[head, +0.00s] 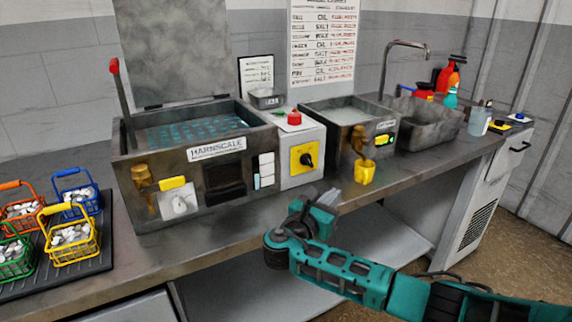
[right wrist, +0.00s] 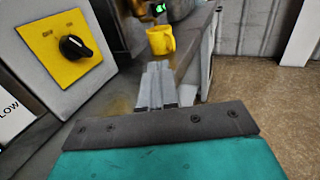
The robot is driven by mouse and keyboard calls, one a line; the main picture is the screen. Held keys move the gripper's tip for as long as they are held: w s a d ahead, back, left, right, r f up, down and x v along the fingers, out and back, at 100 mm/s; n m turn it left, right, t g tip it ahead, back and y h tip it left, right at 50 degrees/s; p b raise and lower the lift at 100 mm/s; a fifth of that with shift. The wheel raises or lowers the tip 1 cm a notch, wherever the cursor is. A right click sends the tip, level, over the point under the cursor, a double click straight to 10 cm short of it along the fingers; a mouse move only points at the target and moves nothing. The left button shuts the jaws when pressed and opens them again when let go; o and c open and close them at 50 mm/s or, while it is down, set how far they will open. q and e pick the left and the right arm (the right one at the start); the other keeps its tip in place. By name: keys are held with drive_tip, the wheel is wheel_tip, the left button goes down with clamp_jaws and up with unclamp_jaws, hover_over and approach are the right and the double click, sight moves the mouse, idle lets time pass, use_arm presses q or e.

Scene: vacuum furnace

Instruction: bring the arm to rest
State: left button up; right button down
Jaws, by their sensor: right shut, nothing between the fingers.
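My right gripper (head: 328,199) is at the bench's front edge, in front of the yellow switch panel. It also shows in the right wrist view (right wrist: 157,75), its grey fingers together with nothing between them. My teal right arm (head: 340,272) comes in from the lower right of the head view and hangs before the bench, over the lower shelf. My left gripper is not in view.
The bench holds a large open tank (head: 200,125), a yellow switch panel (head: 305,157), a smaller tank (head: 345,112) and a sink (head: 425,122). Wire baskets (head: 72,250) stand at left. The floor (head: 530,230) at right is clear.

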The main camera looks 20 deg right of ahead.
drive_tip(key=s+a+f+m+g+y, duration=0.3)
drive_tip(key=s+a+f+m+y, duration=0.55)
drive_tip(key=s+f, duration=0.45)
drive_tip(key=s+a+r+m+g+y, duration=0.1)
drive_tip(key=s+a+m+y, duration=0.25)
drive_tip(key=s+m, duration=0.45)
drive_tip(key=s+a+m+g+y, duration=0.15)
drive_tip(key=s+m+y, duration=0.3)
drive_tip(key=s, duration=0.65)
drive_tip(key=w+a+f+t+y, duration=0.1)
drive_tip(key=w+a+f+t, duration=0.2)
drive_tip(key=w+f+t, duration=0.4)
drive_tip(key=shift+w+a+f+p, duration=0.2)
drive_tip(key=shift+w+f+p, duration=0.25)
drive_tip(key=shift+w, duration=0.1)
drive_tip(key=shift+d+t, duration=0.1)
drive_tip(key=shift+t, duration=0.15)
